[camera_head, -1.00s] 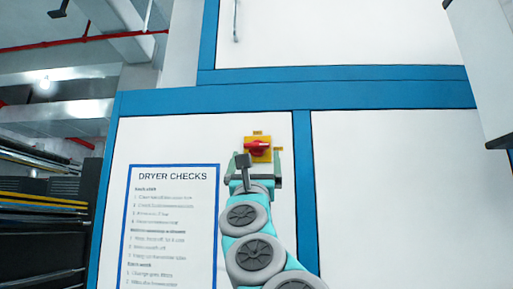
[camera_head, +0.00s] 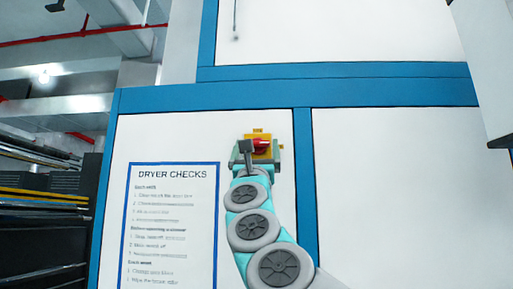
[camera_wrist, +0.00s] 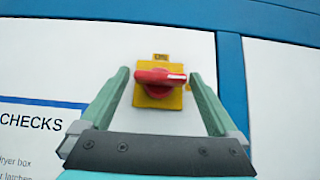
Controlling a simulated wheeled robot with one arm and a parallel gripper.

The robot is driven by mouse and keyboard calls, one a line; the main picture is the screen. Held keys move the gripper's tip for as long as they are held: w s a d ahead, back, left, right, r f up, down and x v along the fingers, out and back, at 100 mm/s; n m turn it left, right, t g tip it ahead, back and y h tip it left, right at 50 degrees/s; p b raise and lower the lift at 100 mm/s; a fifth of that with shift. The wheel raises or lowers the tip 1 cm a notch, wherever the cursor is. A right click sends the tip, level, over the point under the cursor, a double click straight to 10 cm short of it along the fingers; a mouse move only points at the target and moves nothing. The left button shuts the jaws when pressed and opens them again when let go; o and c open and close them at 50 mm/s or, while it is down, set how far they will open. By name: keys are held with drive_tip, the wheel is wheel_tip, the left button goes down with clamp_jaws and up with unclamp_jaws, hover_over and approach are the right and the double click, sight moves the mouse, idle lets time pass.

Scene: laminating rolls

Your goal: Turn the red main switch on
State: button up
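The red main switch (camera_wrist: 160,77) is a red rotary handle on a yellow square plate (camera_wrist: 143,98), fixed to a white panel. In the wrist view its handle lies about level, with a pale mark at its right end. It also shows in the head view (camera_head: 261,146), partly hidden by my gripper. My gripper (camera_wrist: 160,75) is open, one green finger on each side of the yellow plate in the wrist view. Nothing is between the fingers except the view of the switch; I cannot tell whether they touch it.
A "DRYER CHECKS" sheet (camera_head: 172,225) with a blue border is on the panel left of my arm. Blue frame bars (camera_head: 306,185) edge the white panels. Dark machinery (camera_head: 45,205) stands at the far left. The white panel (camera_head: 390,180) to the right is bare.

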drive_tip(key=c, duration=1.1)
